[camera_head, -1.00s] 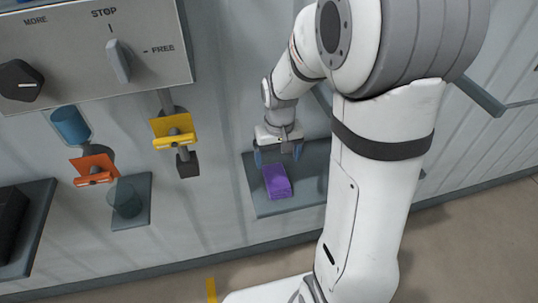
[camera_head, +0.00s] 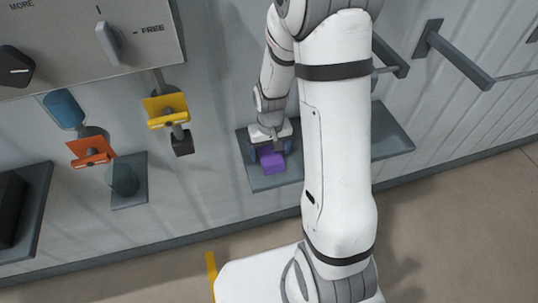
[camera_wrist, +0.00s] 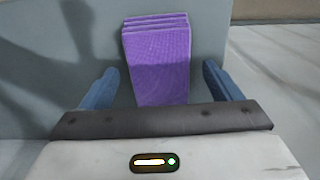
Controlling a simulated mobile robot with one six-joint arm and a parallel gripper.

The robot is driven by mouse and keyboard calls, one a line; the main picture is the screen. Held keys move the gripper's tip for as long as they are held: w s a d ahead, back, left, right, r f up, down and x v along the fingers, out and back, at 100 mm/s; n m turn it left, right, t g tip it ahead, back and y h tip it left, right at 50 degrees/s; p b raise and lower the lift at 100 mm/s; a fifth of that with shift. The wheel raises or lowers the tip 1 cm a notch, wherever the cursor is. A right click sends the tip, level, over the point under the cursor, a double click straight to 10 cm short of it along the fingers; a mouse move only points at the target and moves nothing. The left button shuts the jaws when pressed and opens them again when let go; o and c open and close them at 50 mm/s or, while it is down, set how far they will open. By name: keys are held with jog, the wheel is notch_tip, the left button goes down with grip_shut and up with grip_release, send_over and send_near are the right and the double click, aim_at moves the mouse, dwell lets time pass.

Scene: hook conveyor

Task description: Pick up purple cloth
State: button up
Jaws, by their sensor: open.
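The purple cloth (camera_head: 272,162) is a folded stack lying on a grey shelf (camera_head: 270,181) that sticks out from the wall. In the wrist view the cloth (camera_wrist: 160,62) shows its folded layers at its far end. My gripper (camera_head: 268,151) is just above the cloth in the head view. In the wrist view its two blue fingers (camera_wrist: 163,85) are apart, one on each side of the cloth's near part, with a gap on both sides. The nearest end of the cloth is hidden by the gripper body.
A control panel (camera_head: 70,62) with knobs is at upper left. A grey bar (camera_head: 457,56) juts from the wall at right.

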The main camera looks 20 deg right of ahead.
aim_at(270, 153)
jog(key=shift+c, duration=0.6)
jog(key=c, duration=1)
jog(key=shift+o, duration=0.2)
notch_tip(270, 153, up, 10)
jog(key=b, duration=0.1)
